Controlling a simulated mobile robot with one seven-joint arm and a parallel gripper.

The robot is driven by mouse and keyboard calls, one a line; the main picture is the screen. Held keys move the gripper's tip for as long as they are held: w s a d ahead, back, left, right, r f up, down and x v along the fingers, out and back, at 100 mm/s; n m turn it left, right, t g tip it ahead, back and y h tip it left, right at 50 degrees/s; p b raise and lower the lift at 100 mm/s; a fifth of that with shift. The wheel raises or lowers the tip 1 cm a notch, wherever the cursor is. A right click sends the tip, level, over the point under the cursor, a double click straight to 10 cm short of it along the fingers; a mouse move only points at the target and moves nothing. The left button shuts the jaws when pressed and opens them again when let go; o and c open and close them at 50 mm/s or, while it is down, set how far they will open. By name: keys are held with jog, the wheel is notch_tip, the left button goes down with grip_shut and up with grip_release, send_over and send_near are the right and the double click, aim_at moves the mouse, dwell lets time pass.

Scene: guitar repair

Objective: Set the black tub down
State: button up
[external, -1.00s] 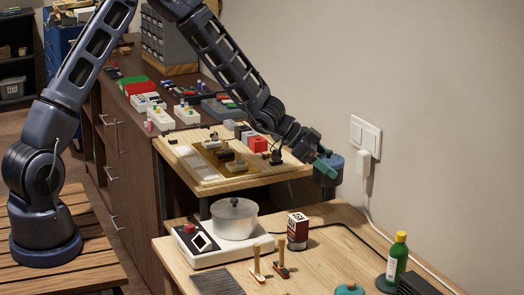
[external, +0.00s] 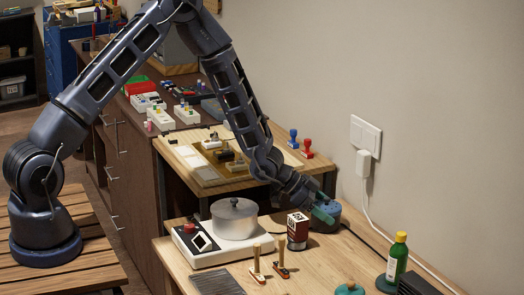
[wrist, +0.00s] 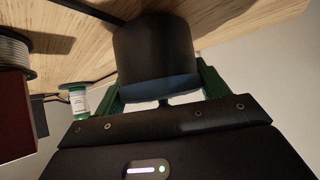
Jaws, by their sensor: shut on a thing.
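The black tub (external: 326,223) is between the green fingers of my gripper (external: 321,212), low over the right part of the front wooden table. In the wrist view the tub (wrist: 153,50) is a dark, round shape filling the space between the fingers. My gripper is shut on it. The tub appears very close to the table top (external: 340,262); I cannot tell whether its base touches.
A red, white and black can (external: 297,231) stands just left of the tub. A lidded grey pot (external: 234,218) sits on a white appliance (external: 205,250). A green bottle (external: 397,258) stands at the right. A dark cable runs behind the tub.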

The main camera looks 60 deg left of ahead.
jog(key=shift+f, duration=0.15)
jog(key=o, duration=1.8)
